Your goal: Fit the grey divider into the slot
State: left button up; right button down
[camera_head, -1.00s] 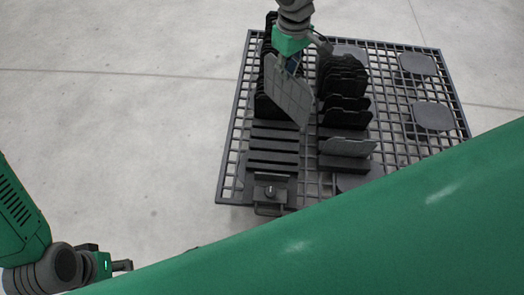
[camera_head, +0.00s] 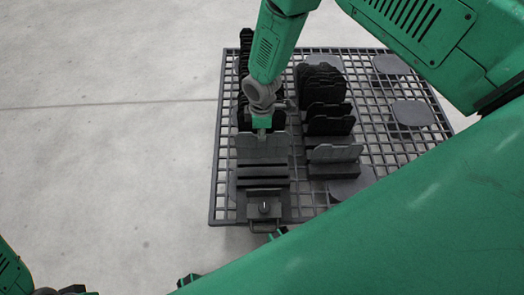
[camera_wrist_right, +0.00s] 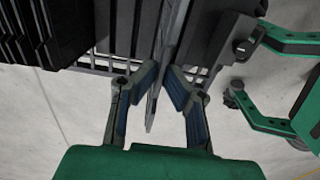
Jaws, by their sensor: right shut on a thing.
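The grey divider (camera_head: 262,150) is a thin plate with its broad face toward the head camera, over the slotted black rack (camera_head: 262,183) in the left row. My right gripper (camera_head: 262,130) is shut on its upper edge. In the right wrist view the divider (camera_wrist_right: 152,112) is a thin plate between the two blue-padded fingers of the right gripper (camera_wrist_right: 161,85). The divider's lower edge is close to the rack's bars; I cannot tell whether it is inside a slot. My left arm shows only in part at the bottom left, and its fingers cannot be made out.
Black dividers stand behind the held one. Another row of black dividers (camera_head: 330,125) stands to the right, with a grey plate (camera_head: 335,153) at its front. A clamp-like block (camera_head: 263,208) sits before the rack. The grid table (camera_head: 385,135) has bare room at right.

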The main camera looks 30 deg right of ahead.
aim_at(261, 148)
notch_tip(261, 148, down, 9)
jog(key=b, duration=0.3)
jog(key=shift+r, duration=0.15)
jog(key=shift+b, duration=0.35)
jog(key=c, duration=1.7)
grip_release()
notch_tip(261, 148, up, 12)
jog(key=p, duration=0.5)
